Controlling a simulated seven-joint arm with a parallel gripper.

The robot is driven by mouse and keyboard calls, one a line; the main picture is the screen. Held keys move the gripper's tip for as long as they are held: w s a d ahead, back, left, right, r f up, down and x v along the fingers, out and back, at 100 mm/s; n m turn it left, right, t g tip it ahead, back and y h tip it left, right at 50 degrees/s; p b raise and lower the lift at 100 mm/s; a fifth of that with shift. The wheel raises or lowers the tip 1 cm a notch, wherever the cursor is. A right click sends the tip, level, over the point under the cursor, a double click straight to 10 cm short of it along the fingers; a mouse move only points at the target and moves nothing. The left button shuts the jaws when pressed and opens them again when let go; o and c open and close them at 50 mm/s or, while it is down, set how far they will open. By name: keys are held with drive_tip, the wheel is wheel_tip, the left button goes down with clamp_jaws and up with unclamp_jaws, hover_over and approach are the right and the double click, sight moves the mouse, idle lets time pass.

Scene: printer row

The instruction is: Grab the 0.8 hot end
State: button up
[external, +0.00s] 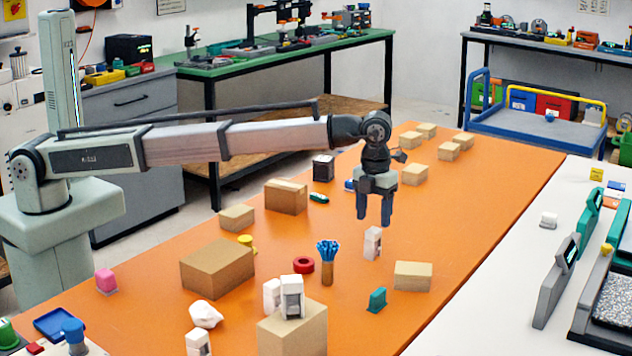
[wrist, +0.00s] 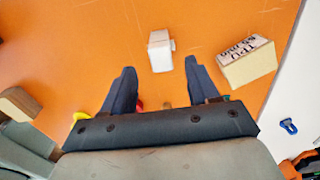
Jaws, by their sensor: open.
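A small white and grey block-shaped part (external: 372,243) stands upright on the orange table, just below my gripper. In the wrist view a white block (wrist: 160,50) lies ahead of and between my fingers. My gripper (external: 374,217) is open, pointing down, and holds nothing; its dark fingers also show in the wrist view (wrist: 160,72). Similar white and grey parts stand on and beside a front cardboard box: one on top (external: 291,297), one next to it (external: 271,296), one at the front edge (external: 198,343). I cannot read a 0.8 marking on any of them.
Cardboard boxes stand around it, including one to the right (external: 413,276), labelled in the wrist view (wrist: 248,64). A brown cup of blue sticks (external: 328,262), a red ring (external: 303,265) and a teal part (external: 377,300) are nearby. Bare orange table lies right of my gripper.

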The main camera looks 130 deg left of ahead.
sight(374, 229)
drive_tip(key=shift+w+f, duration=0.1)
drive_tip(key=shift+f, duration=2.5)
drive_tip(key=c, duration=1.1)
